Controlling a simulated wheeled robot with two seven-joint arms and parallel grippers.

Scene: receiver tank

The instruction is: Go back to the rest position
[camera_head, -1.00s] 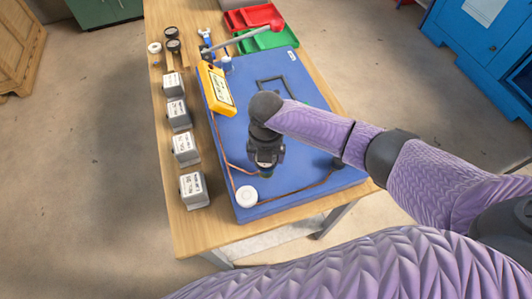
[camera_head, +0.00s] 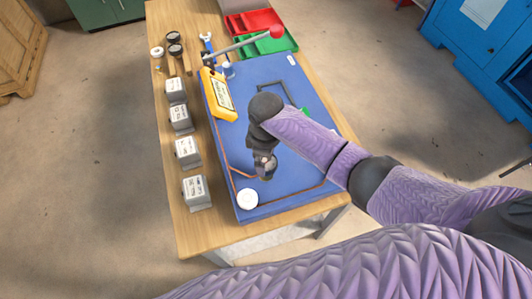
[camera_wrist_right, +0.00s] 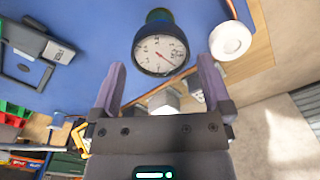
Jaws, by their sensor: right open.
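My right gripper (camera_head: 262,168) hangs over the near part of the blue board (camera_head: 235,145) on the wooden table. In the right wrist view its two fingers (camera_wrist_right: 163,88) are spread apart with nothing held between them. A round pressure gauge (camera_wrist_right: 160,45) with a white dial and red needle stands beyond the fingertips, apart from them. In the head view the gripper and wrist hide most of that spot. My left gripper is in neither view.
A white round cap (camera_head: 247,198) sits at the board's near left corner. A yellow device (camera_head: 218,95) lies at its left edge. Several grey labelled blocks (camera_head: 187,150) line the table's left side. Red (camera_head: 250,20) and green (camera_head: 268,43) trays stand at the back.

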